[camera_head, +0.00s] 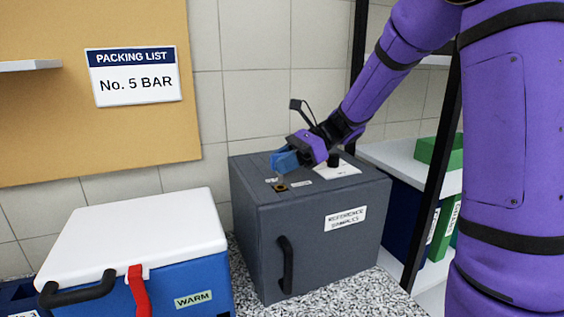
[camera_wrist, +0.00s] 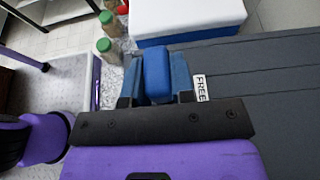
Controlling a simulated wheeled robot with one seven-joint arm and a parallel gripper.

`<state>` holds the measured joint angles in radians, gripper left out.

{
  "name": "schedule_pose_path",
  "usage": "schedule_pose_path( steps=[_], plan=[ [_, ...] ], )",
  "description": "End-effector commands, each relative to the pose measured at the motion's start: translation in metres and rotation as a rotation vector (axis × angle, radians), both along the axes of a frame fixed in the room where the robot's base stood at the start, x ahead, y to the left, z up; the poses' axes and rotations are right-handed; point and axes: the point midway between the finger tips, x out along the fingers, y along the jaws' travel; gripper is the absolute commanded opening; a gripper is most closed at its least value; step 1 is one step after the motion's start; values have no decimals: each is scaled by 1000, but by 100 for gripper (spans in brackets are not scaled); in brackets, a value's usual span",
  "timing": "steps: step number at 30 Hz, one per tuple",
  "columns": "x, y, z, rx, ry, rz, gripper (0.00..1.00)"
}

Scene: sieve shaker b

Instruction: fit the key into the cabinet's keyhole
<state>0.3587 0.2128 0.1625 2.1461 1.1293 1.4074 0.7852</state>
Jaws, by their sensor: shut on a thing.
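The cabinet (camera_head: 315,250) is a dark grey box with a black door handle and a "REFERENCE SAMPLES" label. A small brass-coloured keyhole fitting (camera_head: 281,188) sits on its top near the front left edge. My gripper (camera_head: 285,161) is over that part of the top, with its blue fingers pointing down. In the wrist view the fingers are shut on a blue block, the key's grip (camera_wrist: 157,72). The key's lower end is too small and hidden to make out clearly. It appears just above or at the fitting; I cannot tell whether it touches.
A blue cooler with a white lid (camera_head: 140,235) stands left of the cabinet. A "FREE" label (camera_wrist: 200,88) lies beside the fingers. A shelf rack with a black post (camera_head: 432,190) stands to the right.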

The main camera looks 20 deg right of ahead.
Motion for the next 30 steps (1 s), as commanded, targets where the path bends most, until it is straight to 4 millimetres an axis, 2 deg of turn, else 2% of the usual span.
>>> schedule_pose_path(
  steps=[30],
  plan=[
    [0,0,-21,0,1,0,0]
  ],
)
